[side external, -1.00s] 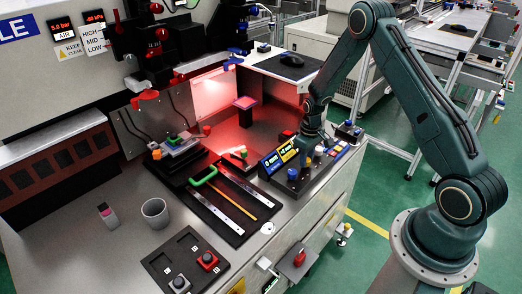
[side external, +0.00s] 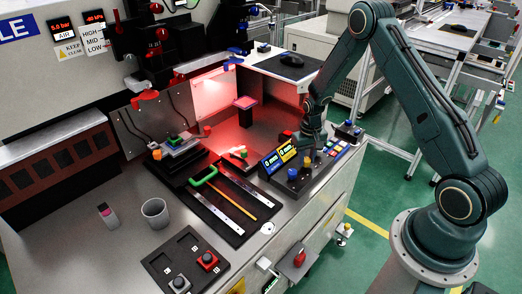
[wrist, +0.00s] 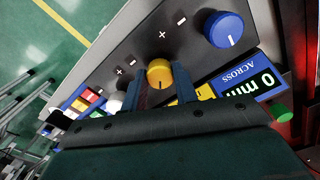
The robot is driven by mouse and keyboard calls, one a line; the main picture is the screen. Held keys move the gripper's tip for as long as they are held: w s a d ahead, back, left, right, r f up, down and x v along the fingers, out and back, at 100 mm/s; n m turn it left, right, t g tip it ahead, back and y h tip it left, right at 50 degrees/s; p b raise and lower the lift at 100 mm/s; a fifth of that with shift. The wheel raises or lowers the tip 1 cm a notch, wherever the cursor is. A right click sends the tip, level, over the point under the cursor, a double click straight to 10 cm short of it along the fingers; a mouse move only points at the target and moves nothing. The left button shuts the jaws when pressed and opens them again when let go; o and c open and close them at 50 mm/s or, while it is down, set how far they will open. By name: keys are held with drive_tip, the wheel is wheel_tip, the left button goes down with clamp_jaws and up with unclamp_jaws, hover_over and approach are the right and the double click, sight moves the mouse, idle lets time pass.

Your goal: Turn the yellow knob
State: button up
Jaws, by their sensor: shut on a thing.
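The yellow knob (wrist: 159,73) sits on the dark control panel, between the blue knob (wrist: 225,29) and a white knob (wrist: 115,102). My gripper (wrist: 163,88) has one finger on each side of the yellow knob and is shut on it. The knob's dark index line points down towards my gripper in the wrist view. In the side view the yellow knob (side external: 307,162) shows just below my gripper (side external: 312,148), and the white knob is hidden behind it.
A display marked ACROSS (wrist: 241,82) reads 0 mm beside the blue knob. A black tray (side external: 225,205) with rulers and a green-handled tool lies to the left.

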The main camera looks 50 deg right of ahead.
sight(307, 159)
drive_tip(key=o, duration=1)
drive_tip(key=shift+c, duration=0.2)
drive_tip(key=shift+r, duration=0.2)
wheel_tip(307, 159, up, 14)
drive_tip(key=shift+f, duration=0.25)
